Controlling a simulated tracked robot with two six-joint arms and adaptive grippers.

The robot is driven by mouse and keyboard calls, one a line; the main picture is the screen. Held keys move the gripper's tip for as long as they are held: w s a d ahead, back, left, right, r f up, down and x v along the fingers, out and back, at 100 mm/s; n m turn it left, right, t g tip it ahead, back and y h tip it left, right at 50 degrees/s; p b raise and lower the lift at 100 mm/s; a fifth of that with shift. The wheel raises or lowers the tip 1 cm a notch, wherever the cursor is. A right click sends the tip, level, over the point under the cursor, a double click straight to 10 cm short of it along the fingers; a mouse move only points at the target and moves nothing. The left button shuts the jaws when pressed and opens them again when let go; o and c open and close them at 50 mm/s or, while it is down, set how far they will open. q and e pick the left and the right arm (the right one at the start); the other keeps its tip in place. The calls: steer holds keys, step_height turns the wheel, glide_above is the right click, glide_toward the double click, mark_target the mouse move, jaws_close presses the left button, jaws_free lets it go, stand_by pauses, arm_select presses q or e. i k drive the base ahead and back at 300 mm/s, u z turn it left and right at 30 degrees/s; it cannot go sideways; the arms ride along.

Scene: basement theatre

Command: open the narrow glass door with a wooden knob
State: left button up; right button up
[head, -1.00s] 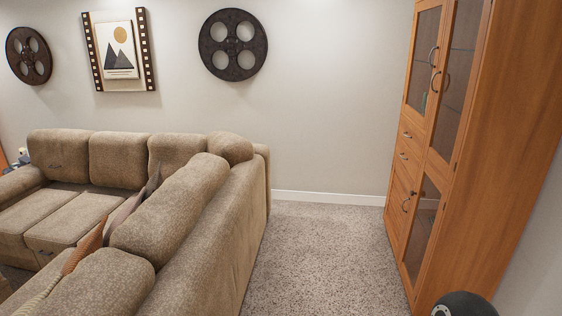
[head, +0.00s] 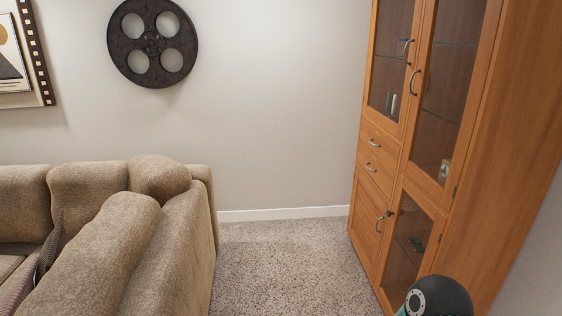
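A tall wooden cabinet (head: 505,150) stands at the right of the head view. Its lower right part has a narrow glass door (head: 405,258), which looks shut. A small dark round knob (head: 389,214) sits near that door's upper left edge; its material is too small to tell. The door's lower right part is hidden behind a dark rounded part of my own arm. Two taller glass doors above have curved metal handles, one on the left door (head: 407,52) and one on the right door (head: 414,83). Neither of my grippers is in view.
A beige sofa (head: 165,260) fills the lower left. Carpet (head: 285,265) lies clear between sofa and cabinet. A film reel (head: 118,45) hangs on the wall.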

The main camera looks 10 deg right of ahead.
mark_target(403, 184)
steer(key=z, duration=0.15)
steer(key=i, duration=1.35)
steer(key=z, duration=0.5)
steer(key=i, duration=1.5)
steer(key=z, duration=0.35)
